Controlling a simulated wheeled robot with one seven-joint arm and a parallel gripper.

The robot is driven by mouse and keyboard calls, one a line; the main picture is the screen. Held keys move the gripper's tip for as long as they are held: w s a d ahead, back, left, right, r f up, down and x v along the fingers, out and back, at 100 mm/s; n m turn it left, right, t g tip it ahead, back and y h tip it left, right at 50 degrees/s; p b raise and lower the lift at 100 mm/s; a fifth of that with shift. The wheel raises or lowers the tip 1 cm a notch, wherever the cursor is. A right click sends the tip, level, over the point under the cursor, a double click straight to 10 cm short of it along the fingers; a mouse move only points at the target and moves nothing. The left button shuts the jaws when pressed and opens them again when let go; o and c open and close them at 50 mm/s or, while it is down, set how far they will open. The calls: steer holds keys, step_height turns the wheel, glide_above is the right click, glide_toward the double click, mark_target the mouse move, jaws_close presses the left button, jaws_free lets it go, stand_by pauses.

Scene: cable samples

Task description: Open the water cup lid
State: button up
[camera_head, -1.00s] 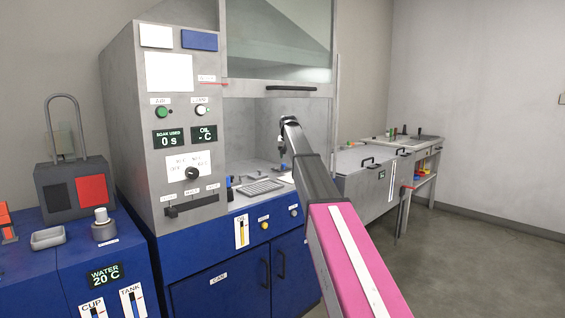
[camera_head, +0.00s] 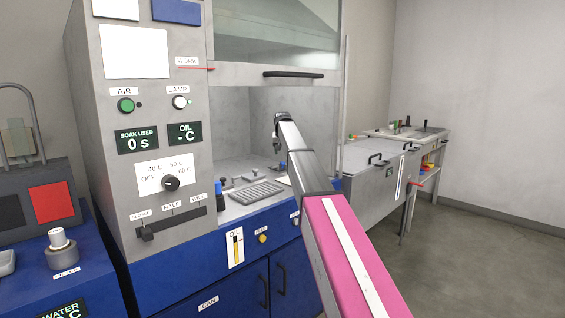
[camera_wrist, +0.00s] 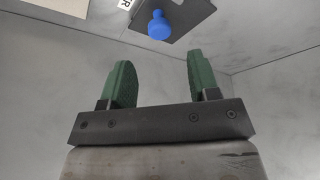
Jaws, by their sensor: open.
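My gripper (camera_wrist: 157,75) is open and empty in the wrist view, with its two green fingers spread apart. In the head view it is the small dark end (camera_head: 277,146) of my arm, inside the fume hood opening. A blue knob (camera_wrist: 159,26) stands on a dark grey plate (camera_wrist: 188,16) beyond the fingertips, apart from them. A label beside it is cut off and shows only an "R". I cannot tell for sure whether this plate is the water cup lid. A blue upright piece (camera_head: 218,190) shows at the hood's left in the head view.
A grey control panel (camera_head: 150,95) with a knob and slider stands left of the hood. The raised glass sash (camera_head: 275,45) hangs above my arm. A wire rack (camera_head: 257,193) lies on the hood floor. A white-topped filter part (camera_head: 60,250) stands on the left blue cabinet. Open floor lies at right.

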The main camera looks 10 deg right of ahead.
steer(key=x, duration=0.6)
steer(key=shift+w+f, duration=0.2)
steer(key=shift+f, duration=0.15)
steer(key=shift+c, duration=0.3)
steer(key=shift+d, duration=0.1)
jaws_close()
